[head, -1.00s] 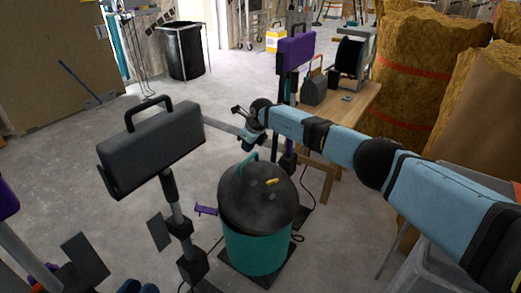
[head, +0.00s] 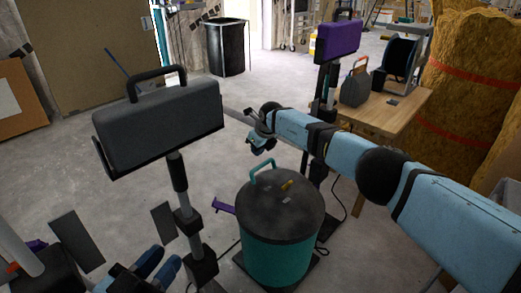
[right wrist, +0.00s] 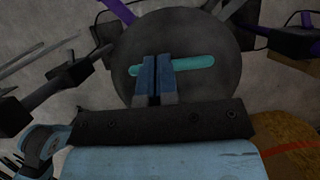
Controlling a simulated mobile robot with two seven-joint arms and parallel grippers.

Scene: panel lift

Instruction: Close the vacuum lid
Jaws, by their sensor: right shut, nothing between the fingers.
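The vacuum is a teal drum (head: 275,258) with a round dark grey lid (head: 290,213), teal handle (head: 262,163) and small yellow piece on top. The lid lies over the drum's top and looks flat; I see no clear gap at the visible rim. My right gripper (head: 258,147) is just above and behind the handle, shut and empty. In the right wrist view its blue fingers (right wrist: 154,80) overlap the teal handle (right wrist: 190,65) against the lid (right wrist: 215,35); I cannot tell whether they touch. My left gripper (head: 155,272) is low at the left, its fingers apart, away from the vacuum.
A dark grey case-like panel on a pole (head: 160,122) stands left of the vacuum. A purple panel (head: 337,42) and a wooden table (head: 395,117) with tools are behind at the right. Straw-like bales (head: 470,75) stand far right. Open floor lies behind the vacuum.

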